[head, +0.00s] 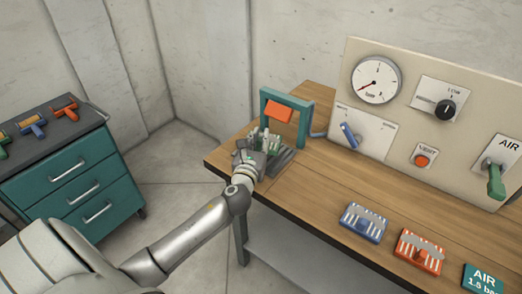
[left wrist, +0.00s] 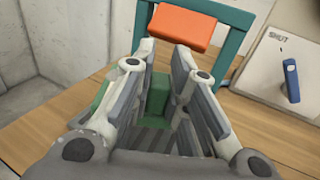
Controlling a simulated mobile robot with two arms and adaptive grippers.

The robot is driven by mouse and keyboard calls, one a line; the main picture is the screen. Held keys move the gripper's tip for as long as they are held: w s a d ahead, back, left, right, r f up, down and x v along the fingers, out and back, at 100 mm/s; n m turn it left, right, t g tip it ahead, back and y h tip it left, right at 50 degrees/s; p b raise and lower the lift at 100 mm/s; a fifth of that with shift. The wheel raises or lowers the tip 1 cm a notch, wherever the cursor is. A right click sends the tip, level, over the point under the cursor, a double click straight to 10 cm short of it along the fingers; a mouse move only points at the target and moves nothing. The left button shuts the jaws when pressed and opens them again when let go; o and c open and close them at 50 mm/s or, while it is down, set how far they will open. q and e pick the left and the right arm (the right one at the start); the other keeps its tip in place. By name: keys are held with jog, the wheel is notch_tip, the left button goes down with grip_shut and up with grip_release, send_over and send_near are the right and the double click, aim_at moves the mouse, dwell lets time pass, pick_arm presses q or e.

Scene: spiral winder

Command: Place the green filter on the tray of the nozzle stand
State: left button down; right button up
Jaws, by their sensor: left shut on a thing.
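The green filter shows in the left wrist view (left wrist: 158,95) as a green block between my finger pads, with more green beyond the left finger. My left gripper (head: 264,145) is at the bench's far left corner, shut on the green filter; it also shows in the left wrist view (left wrist: 160,80). The nozzle stand, a teal frame with an orange block, stands just behind the gripper in the head view (head: 302,110) and left wrist view (left wrist: 236,45). My right gripper is not in view.
A blue filter (head: 363,222) and an orange-red filter (head: 419,250) lie on the wooden bench (head: 310,200). A panel (head: 400,130) with gauge, knob and levers stands behind. A teal drawer cart (head: 75,170) stands at left. The bench middle is clear.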

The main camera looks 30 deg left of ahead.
pick_arm(q)
jog(key=shift+w+a+f, duration=0.3)
jog(key=shift+w+f, duration=0.35)
jog(key=shift+f, duration=0.15)
jog(key=shift+w+a+f+b, duration=0.1)
jog(key=shift+w+f+b, duration=0.1)
jog(key=shift+f+b, duration=0.1)
notch_tip(320, 180, down, 3)
jog(key=shift+w+f+b, duration=0.1)
jog(key=shift+b, duration=0.4)
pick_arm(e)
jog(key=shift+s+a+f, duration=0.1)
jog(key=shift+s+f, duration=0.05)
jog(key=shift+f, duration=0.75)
pick_arm(q)
jog(key=shift+f, duration=0.2)
jog(key=c, duration=1.4)
grip_release()
jog(key=shift+c, duration=0.2)
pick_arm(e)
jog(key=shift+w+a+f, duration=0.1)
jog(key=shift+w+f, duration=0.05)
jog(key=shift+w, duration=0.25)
